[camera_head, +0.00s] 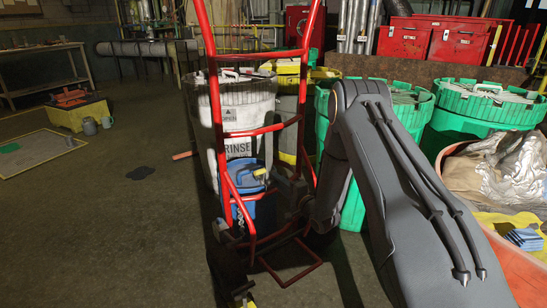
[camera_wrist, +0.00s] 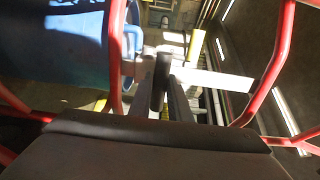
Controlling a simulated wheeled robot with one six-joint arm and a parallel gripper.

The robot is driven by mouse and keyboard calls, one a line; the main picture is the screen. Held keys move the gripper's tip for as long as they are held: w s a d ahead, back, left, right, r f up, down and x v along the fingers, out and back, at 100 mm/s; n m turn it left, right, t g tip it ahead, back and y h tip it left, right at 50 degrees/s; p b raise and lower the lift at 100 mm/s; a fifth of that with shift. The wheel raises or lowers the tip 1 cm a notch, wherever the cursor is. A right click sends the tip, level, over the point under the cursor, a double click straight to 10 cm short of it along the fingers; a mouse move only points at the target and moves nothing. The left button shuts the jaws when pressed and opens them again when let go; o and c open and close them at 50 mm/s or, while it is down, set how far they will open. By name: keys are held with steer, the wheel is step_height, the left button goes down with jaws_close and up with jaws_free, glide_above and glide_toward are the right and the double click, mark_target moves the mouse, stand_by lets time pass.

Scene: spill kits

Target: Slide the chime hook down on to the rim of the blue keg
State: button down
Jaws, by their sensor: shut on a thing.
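The blue keg (camera_head: 250,198) stands upright within the red hand truck (camera_head: 214,95) in the head view. It also fills the upper left of the wrist view (camera_wrist: 60,48). The chime hook shows a yellow piece (camera_head: 261,172) close to the keg's top, on its right side. My gripper (camera_head: 283,183) is at the right of the keg, inside the truck frame. In the wrist view my gripper (camera_wrist: 165,92) is shut on a dark upright grip (camera_wrist: 161,72), seemingly part of the hook. Whether the hook touches the rim cannot be told.
Red truck tubes stand on both sides of my gripper, close to it. A white drum marked RINSE (camera_head: 241,110) is behind the truck. Green drums (camera_head: 487,105) and an orange bin (camera_head: 505,258) stand to the right. The floor at left is mostly open.

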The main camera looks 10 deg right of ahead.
steer(key=shift+f+b, duration=1.05)
steer(key=shift+f, duration=1.15)
steer(key=c, duration=1.6)
jaws_free()
steer(key=shift+p+v, duration=1.95)
steer(key=shift+v, duration=1.55)
